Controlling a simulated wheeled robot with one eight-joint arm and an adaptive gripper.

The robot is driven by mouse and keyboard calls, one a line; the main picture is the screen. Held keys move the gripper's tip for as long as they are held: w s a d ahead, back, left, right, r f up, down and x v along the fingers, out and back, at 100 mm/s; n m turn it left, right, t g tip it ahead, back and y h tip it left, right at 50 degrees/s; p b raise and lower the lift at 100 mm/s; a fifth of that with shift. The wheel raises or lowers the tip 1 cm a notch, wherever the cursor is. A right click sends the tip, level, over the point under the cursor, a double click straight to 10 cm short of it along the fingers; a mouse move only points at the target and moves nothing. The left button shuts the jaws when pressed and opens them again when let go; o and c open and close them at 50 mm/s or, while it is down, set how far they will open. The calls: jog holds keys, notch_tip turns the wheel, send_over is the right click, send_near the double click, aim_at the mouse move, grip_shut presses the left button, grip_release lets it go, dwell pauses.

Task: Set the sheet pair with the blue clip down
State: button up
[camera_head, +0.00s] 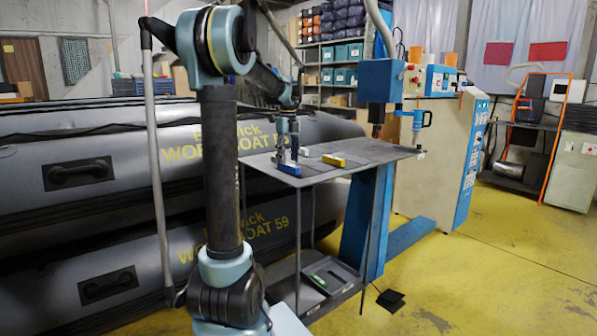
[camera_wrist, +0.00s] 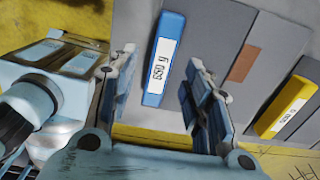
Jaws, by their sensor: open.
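The blue clip (camera_wrist: 165,55), with a white weight label, lies at the edge of a grey sheet (camera_wrist: 212,50) in the wrist view. It also shows at the near-left edge of the table in the head view (camera_head: 290,170). The sheet pair lies flat on the table (camera_head: 372,158); its separate layers cannot be told apart. My gripper (camera_wrist: 160,70) is open, with one finger on each side of the blue clip and visible gaps between. In the head view my gripper (camera_head: 287,156) is just above the clip.
A yellow clip (camera_wrist: 287,107) lies on darker sheets to the right, also in the head view (camera_head: 334,160). A brown patch (camera_wrist: 244,63) lies between the clips. A blue press head (camera_head: 385,80) stands over the table's far side. Grey boats (camera_head: 80,170) are at left.

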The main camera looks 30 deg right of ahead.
aim_at(288, 164)
jog(key=shift+f, duration=1.9)
jog(key=shift+c, duration=0.2)
